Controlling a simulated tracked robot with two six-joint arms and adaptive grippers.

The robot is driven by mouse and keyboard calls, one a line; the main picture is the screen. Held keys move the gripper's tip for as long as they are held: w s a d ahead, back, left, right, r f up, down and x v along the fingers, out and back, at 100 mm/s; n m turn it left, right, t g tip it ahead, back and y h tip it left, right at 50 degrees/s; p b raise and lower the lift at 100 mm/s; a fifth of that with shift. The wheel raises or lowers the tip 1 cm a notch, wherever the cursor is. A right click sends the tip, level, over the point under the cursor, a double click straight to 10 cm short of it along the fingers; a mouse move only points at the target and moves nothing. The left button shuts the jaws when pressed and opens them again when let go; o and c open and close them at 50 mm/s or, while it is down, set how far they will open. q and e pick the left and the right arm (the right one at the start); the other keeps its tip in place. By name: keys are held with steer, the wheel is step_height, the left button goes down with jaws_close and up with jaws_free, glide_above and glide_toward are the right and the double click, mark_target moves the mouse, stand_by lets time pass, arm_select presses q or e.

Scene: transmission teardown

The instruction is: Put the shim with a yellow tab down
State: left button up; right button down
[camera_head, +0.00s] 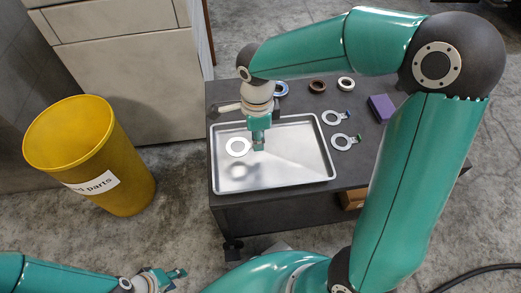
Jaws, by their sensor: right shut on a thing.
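A pale ring-shaped shim (229,147) is at the left part of the metal tray (310,180). My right gripper (258,147) points down over the tray, right beside the ring, and is shut on the shim's edge. The shim's tab is hidden by the fingers, so its colour does not show. I cannot tell whether the shim touches the tray floor. My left gripper (174,280) is low at the bottom left, away from the table; its fingers look apart and empty.
Two shims, one with a blue tab (326,117) and one with a green tab (336,141), lie right of the tray. Several rings and a purple block (381,107) lie on the dark table (225,95). A yellow bin (120,195) stands at the left. The tray's right part is clear.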

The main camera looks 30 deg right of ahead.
mark_target(258, 157)
steer(key=shift+f+b, duration=0.8)
steer(key=shift+f, duration=2)
steer(key=shift+f, duration=0.1)
steer(key=c, duration=1.1)
jaws_free()
steer(key=shift+o, duration=0.2)
steer(key=shift+r, duration=0.25)
step_height(258, 157, up, 12)
steer(key=p, duration=0.3)
steer(key=shift+f+p, duration=0.1)
steer(key=shift+p, duration=0.25)
